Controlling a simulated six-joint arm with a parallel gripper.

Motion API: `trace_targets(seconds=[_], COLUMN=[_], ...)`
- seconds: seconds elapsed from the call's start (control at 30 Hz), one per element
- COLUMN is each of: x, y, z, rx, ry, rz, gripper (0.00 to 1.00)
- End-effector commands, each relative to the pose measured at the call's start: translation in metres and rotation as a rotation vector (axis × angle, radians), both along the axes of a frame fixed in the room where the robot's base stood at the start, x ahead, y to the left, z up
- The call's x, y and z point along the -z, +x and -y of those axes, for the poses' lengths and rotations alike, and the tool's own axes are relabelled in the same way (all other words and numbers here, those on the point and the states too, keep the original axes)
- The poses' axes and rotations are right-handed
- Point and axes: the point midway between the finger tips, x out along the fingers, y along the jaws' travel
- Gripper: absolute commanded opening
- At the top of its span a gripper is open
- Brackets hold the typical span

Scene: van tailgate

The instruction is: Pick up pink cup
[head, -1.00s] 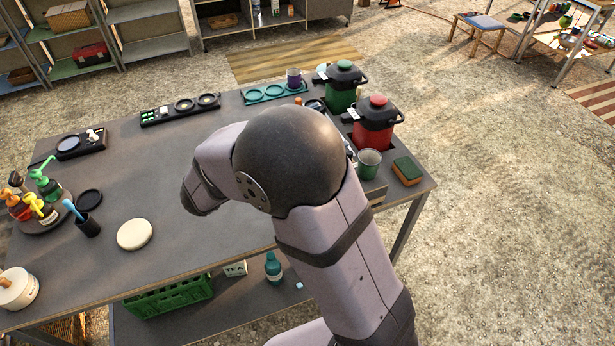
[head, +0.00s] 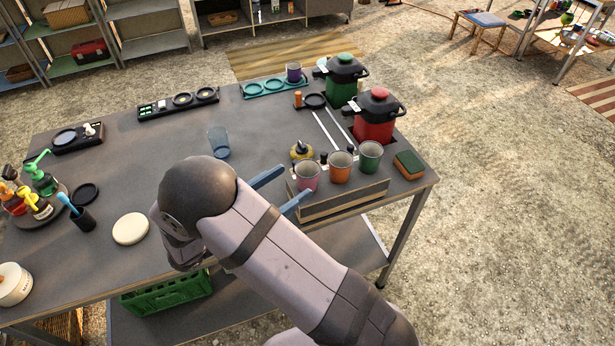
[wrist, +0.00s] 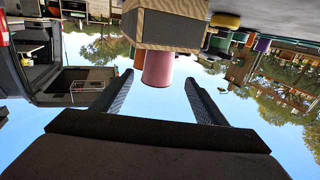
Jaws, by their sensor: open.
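In the wrist view, which looks upside down, the pink cup (wrist: 158,68) shows beyond and between my fingertips. My gripper (head: 291,184) is open and empty, its two blue fingers reaching right toward the pink cup, one on the far side and one on the near side. The fingers also show spread in the wrist view (wrist: 159,75).
An orange cup (head: 341,167) stands right beside the pink cup, then a green cup (head: 370,156). A yellow pot (head: 302,151) is close behind. A clear blue glass (head: 218,143) stands behind my arm. A sponge (head: 409,165) lies at the right edge. The table's middle left is clear.

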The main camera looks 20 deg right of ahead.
Motion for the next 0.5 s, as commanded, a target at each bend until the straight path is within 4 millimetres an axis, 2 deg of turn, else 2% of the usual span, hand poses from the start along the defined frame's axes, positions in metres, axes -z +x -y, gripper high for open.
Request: trace_targets(seconds=[0.1, 0.33, 0.5], x=[-0.002, -0.002, -0.005], y=[0.002, 0.004, 0.008], z=[0.009, 0.015, 0.036], rx=[0.003, 0.001, 0.005], ry=[-0.001, 0.0, -0.002], rz=[-0.001, 0.0, -0.002], gripper=[0.66, 0.66, 0.66])
